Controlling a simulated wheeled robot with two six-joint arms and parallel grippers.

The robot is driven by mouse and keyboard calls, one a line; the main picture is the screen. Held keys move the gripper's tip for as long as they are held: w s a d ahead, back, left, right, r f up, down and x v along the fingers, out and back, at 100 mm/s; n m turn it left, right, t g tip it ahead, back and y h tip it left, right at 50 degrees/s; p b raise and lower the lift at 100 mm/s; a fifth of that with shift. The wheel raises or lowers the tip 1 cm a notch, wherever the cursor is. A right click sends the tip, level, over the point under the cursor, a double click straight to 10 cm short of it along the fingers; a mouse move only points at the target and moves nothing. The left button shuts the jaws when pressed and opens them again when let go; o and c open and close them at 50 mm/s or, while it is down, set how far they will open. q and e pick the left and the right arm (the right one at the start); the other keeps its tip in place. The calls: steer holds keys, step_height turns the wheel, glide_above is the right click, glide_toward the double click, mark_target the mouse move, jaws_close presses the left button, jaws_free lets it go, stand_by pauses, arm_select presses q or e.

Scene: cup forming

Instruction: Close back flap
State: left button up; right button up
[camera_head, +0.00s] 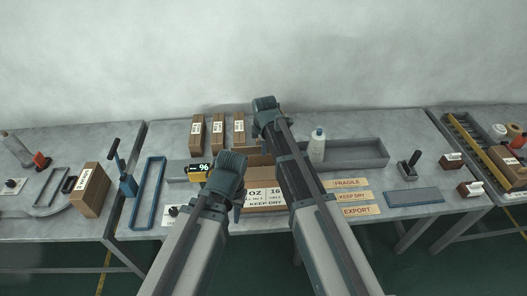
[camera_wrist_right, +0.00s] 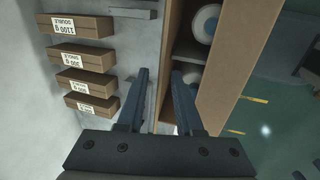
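A cardboard box (camera_head: 262,199) with a printed label reading "KEEP DRY" stands at the middle of the table, largely covered by my arms in the head view. In the right wrist view its tan wall or flap (camera_wrist_right: 235,60) runs along the right, and white round items (camera_wrist_right: 203,24) show inside. My right gripper (camera_wrist_right: 163,85) is open at the box's back side.
Several small brown cartons (camera_head: 217,132) stand behind the box. Label plates (camera_head: 346,196) lie at right.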

steer(key=shift+c, duration=0.3)
jaws_close()
stand_by(1.2)
